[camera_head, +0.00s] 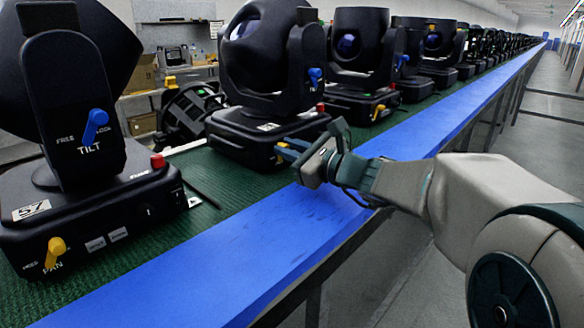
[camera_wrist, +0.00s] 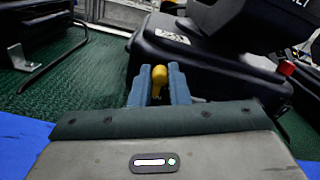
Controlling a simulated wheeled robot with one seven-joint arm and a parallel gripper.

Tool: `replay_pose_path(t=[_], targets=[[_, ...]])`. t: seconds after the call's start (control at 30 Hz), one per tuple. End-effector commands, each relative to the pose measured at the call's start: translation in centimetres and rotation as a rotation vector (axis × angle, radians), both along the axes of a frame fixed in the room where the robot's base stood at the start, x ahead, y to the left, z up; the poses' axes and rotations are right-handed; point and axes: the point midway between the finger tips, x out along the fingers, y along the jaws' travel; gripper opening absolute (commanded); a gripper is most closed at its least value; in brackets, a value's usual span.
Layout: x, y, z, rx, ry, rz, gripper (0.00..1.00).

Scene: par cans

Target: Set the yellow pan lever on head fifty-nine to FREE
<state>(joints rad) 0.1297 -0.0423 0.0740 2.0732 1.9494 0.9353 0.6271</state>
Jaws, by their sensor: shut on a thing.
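The second moving head (camera_head: 262,135) stands on the green bench top, with a small white plate whose number I cannot read for sure. Its yellow pan lever (camera_head: 282,145) shows only as a small bit beyond my fingertips. My gripper (camera_head: 286,151) reaches it from the right along the head's base. In the wrist view my gripper (camera_wrist: 159,84) has its two blue fingers closed around the yellow pan lever (camera_wrist: 159,74), whose rounded top shows between them. The lever's FREE and lock markings are hidden, so I cannot tell its setting.
A nearer head marked 57 (camera_head: 95,205) has a blue tilt lever (camera_head: 96,125) and a yellow pan lever (camera_head: 55,250). A blue edge strip (camera_head: 250,255) runs along the bench front. More heads (camera_head: 360,60) line up behind. The aisle at right is clear.

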Motion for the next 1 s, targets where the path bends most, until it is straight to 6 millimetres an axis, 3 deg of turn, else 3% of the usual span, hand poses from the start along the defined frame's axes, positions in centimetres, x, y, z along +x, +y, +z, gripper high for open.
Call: replay_pose_path(t=[0.03,0.5,1.0], targets=[[-0.15,0.05,-0.86,-0.033,-0.036,-0.002,0.00],[-0.90,0.82,-0.82,-0.275,-0.278,-0.002,0.00],[-1.06,0.98,-0.60,-0.352,-0.350,-0.003,0.00]])
